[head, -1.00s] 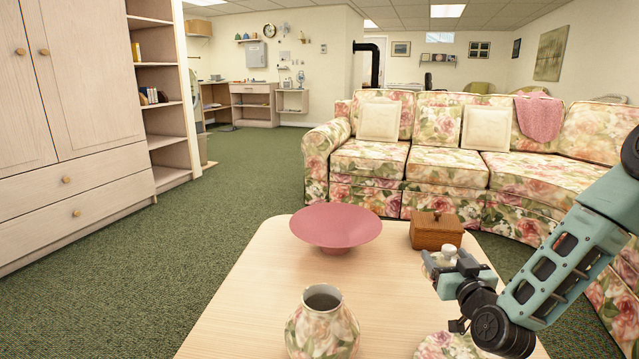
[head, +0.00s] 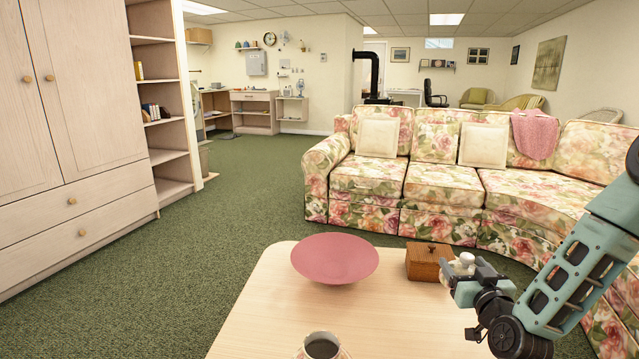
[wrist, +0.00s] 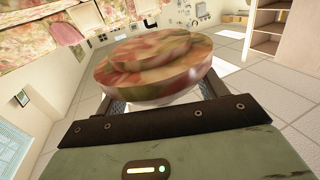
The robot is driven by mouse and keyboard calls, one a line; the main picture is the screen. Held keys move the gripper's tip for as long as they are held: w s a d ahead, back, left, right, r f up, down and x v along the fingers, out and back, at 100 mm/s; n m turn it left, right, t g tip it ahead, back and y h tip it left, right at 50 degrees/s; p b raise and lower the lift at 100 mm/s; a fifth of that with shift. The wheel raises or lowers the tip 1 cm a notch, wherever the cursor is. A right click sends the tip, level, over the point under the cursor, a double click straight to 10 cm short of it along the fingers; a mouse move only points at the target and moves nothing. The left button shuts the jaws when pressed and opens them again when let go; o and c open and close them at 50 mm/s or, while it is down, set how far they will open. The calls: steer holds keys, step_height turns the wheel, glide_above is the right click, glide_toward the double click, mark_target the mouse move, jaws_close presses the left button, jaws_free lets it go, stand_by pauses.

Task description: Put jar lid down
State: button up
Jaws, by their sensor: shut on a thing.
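My gripper (head: 461,279) is at the right of the head view, raised above the right side of the table (head: 390,310). It is shut on the jar lid (wrist: 150,68), a round, stepped disc with a floral pattern, close up in the wrist view. A pale piece shows at my fingertips in the head view; I cannot tell which part of the lid it is. The jar (head: 322,346) stands upright and open at the bottom edge of the head view, left of my gripper. Most of its body is cut off.
A wide pink bowl (head: 335,260) stands on the table behind the jar. A wooden box (head: 428,263) is just behind and left of my gripper. The tabletop between jar and box is clear. A floral sofa (head: 430,180) stands beyond.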

step_height(320, 180, up, 20)
steer(key=p, duration=1.8)
steer(key=shift+r, duration=0.2)
steer(key=shift+y, duration=0.3)
steer(key=s+f, duration=0.1)
steer(key=f, duration=0.4)
steer(key=s+f, duration=0.1)
steer(key=f, duration=0.2)
steer(key=shift+s+d, duration=0.25)
steer(key=shift+s, duration=0.1)
glide_toward(468, 256)
steer(key=s, duration=0.5)
steer(key=shift+s+a+r, duration=0.15)
steer(key=shift+s+r, duration=0.1)
steer(key=shift+s, duration=0.1)
